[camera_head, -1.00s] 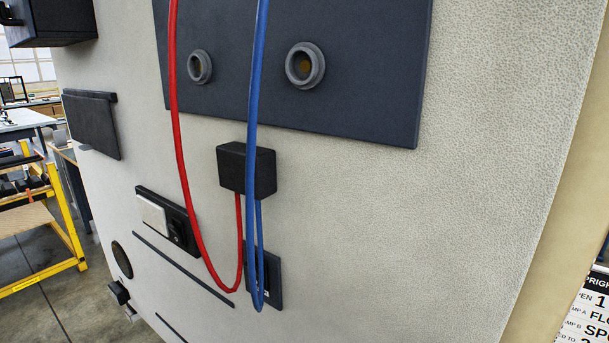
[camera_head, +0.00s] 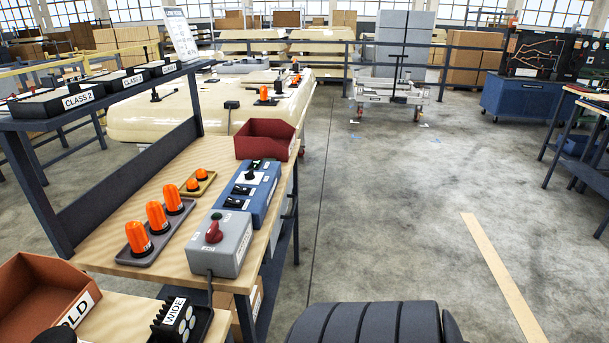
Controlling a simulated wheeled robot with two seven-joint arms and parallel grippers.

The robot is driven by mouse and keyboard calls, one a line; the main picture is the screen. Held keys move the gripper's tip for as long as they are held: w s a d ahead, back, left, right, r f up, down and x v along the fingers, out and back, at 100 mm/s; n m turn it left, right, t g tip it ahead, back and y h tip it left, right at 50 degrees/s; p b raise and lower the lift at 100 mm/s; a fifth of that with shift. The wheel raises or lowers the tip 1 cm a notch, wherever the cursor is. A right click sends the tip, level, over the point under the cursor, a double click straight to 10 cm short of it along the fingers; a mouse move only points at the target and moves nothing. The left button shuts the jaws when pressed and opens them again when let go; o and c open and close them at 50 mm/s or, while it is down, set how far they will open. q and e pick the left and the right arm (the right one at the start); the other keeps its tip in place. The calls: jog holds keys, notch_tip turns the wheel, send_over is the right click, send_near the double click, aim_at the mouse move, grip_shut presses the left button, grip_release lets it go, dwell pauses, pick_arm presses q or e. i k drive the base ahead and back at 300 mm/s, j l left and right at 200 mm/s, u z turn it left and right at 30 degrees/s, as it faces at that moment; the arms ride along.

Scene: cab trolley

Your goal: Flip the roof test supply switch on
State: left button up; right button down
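Neither of my grippers is in view.
Orange beacons (camera_head: 157,217) stand in a grey tray (camera_head: 133,259) beside the grey box. A red bin (camera_head: 268,138) sits at the bench's far end. A cream roof shell (camera_head: 160,112) is beyond. The floor (camera_head: 400,210) right of the bench is clear.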

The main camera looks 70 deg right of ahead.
aim_at(213, 235)
jog(key=z, duration=1.8)
jog(key=i+l, duration=0.1)
jog(key=l, duration=0.3)
jog(key=i+l, duration=0.1)
jog(key=l, duration=0.65)
jog(key=i+l+z, duration=0.1)
jog(key=l, duration=0.3)
jog(key=i, duration=0.05)
